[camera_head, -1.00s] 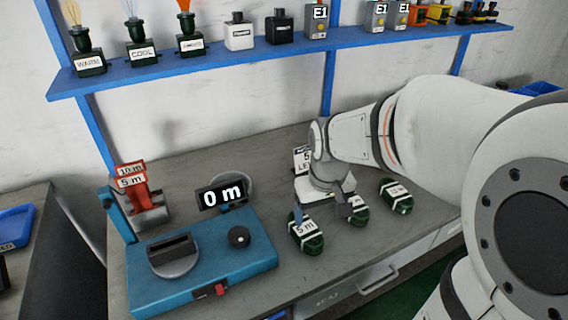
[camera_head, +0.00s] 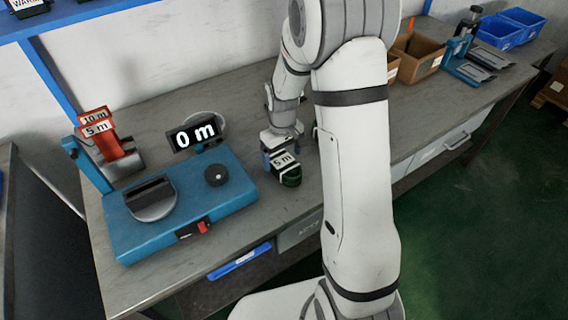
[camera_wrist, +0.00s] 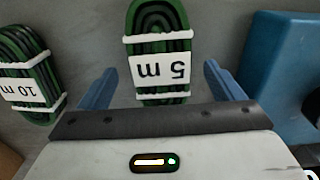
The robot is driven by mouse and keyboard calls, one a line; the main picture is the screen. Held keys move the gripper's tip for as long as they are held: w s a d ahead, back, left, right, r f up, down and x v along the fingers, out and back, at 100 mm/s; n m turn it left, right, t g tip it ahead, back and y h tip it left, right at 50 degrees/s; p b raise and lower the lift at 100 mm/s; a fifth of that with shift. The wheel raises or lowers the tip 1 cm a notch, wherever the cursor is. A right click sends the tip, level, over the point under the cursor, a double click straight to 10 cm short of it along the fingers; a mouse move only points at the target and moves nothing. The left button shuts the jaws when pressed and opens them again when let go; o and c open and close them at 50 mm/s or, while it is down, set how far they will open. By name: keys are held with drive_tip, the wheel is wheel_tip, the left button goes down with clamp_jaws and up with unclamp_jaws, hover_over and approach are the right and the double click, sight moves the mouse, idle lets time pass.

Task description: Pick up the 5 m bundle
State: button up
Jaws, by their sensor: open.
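The 5 m bundle (camera_head: 284,167) is a dark green coil with white ties and a white "5 m" label. It lies on the grey bench just right of the blue machine. In the wrist view the 5 m bundle (camera_wrist: 160,50) lies ahead, with its near end between the two blue fingers. My gripper (camera_head: 278,158) is low over the bundle. In the wrist view my gripper (camera_wrist: 162,88) is open, with a gap between each finger and the bundle. My arm hides part of the bench behind it.
A 10 m bundle (camera_wrist: 24,75) lies left of my gripper in the wrist view. The blue machine (camera_head: 180,205) with a "0 m" display (camera_head: 193,136) stands close on the left. A cardboard bin (camera_head: 418,57) and blue bins (camera_head: 503,32) stand at the back right.

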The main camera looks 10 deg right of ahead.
drive_tip(key=shift+f, duration=1.4)
drive_tip(key=shift+c, duration=0.4)
drive_tip(key=c, duration=1)
